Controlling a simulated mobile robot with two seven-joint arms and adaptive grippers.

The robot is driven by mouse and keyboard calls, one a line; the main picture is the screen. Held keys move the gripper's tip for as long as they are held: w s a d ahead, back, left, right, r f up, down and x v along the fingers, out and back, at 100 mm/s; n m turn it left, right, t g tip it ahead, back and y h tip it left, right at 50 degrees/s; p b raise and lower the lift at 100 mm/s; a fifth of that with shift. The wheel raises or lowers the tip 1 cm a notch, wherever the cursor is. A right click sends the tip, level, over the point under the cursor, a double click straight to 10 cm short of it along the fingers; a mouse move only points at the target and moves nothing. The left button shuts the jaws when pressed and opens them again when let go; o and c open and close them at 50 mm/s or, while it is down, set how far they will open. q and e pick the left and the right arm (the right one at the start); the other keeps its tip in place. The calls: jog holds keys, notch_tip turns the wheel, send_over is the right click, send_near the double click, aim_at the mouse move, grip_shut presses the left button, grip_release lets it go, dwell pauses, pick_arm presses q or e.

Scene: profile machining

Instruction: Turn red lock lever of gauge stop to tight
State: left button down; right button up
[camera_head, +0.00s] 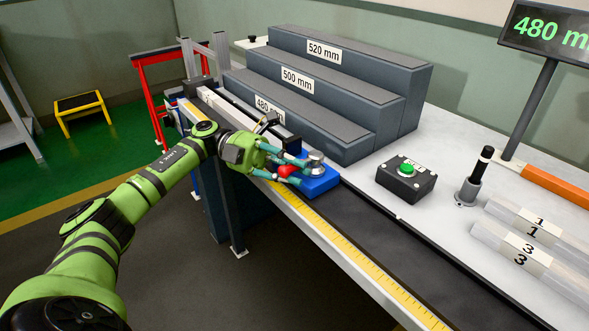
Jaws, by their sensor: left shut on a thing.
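The gauge stop (322,184) is a blue block with a round metal knob, sitting on the dark rail beside the yellow scale. Its red lock lever (287,171) shows between the fingers of my left gripper (297,170). The left gripper comes in from the left, and its teal fingertips are closed on the red lever. The fingers hide part of the lever, so its exact angle cannot be told. My right gripper is not in view.
Grey steps (330,85) labelled 480, 500 and 520 mm stand behind the rail. A box with a green button (407,170), a black-topped marker in a holder (475,178) and numbered clear bars (530,240) lie to the right. A display (550,30) reads 480.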

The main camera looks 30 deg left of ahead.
pick_arm(q)
jog(key=c, duration=1)
grip_release()
jog(key=shift+c, duration=0.2)
jog(key=a, duration=1.2)
jog(key=shift+s, duration=0.25)
